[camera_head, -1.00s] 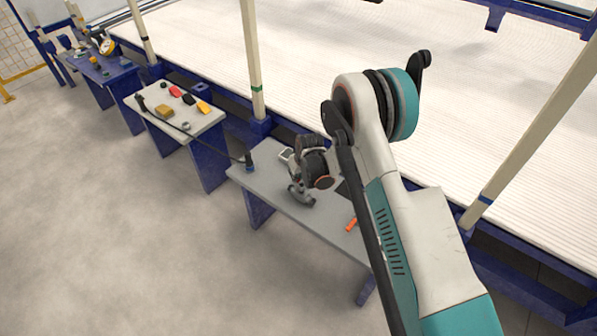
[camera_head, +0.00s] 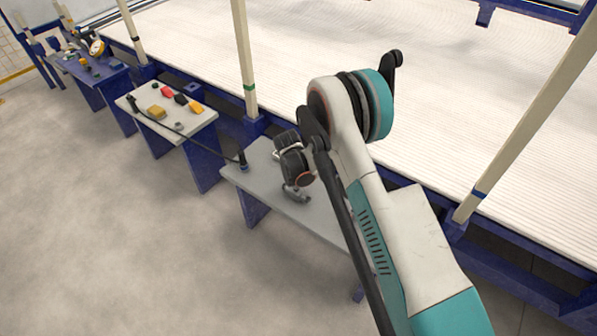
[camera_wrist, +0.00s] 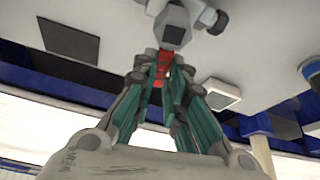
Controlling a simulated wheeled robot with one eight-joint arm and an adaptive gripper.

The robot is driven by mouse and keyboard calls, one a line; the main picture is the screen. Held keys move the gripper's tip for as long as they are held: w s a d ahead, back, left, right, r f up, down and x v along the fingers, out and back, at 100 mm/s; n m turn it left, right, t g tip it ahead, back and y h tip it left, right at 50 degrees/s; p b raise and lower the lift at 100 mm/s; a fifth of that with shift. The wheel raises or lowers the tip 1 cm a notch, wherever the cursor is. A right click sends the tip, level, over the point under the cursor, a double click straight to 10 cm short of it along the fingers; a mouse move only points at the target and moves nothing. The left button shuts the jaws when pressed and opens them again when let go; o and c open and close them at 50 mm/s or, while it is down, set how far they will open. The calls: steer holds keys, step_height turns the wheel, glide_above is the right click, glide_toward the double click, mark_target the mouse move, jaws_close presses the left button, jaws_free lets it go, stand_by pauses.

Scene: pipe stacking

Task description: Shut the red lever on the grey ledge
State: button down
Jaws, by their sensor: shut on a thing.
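The red lever (camera_wrist: 163,60) shows in the wrist view as a small red strip between my finger tips, just below a grey fitting (camera_wrist: 174,24). My gripper (camera_wrist: 163,78) has its teal fingers shut on the lever, and they hide part of it. In the head view my gripper (camera_head: 297,192) is low over the grey ledge (camera_head: 252,172). There my own wrist and arm hide the lever.
A black upright piece with a cable (camera_head: 243,160) stands at the ledge's left corner. The wrist view shows a dark flat plate (camera_wrist: 70,40) and a pale-framed square (camera_wrist: 221,94). A pale post (camera_head: 243,60) rises behind the ledge.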

steer(key=shift+s+d+m+g+h, duration=0.2)
steer(key=shift+d+m+g+h, duration=0.1)
steer(key=shift+m, duration=0.7)
steer(key=c, duration=1.6)
jaws_free()
steer(key=shift+r, duration=0.1)
steer(key=v, duration=1.2)
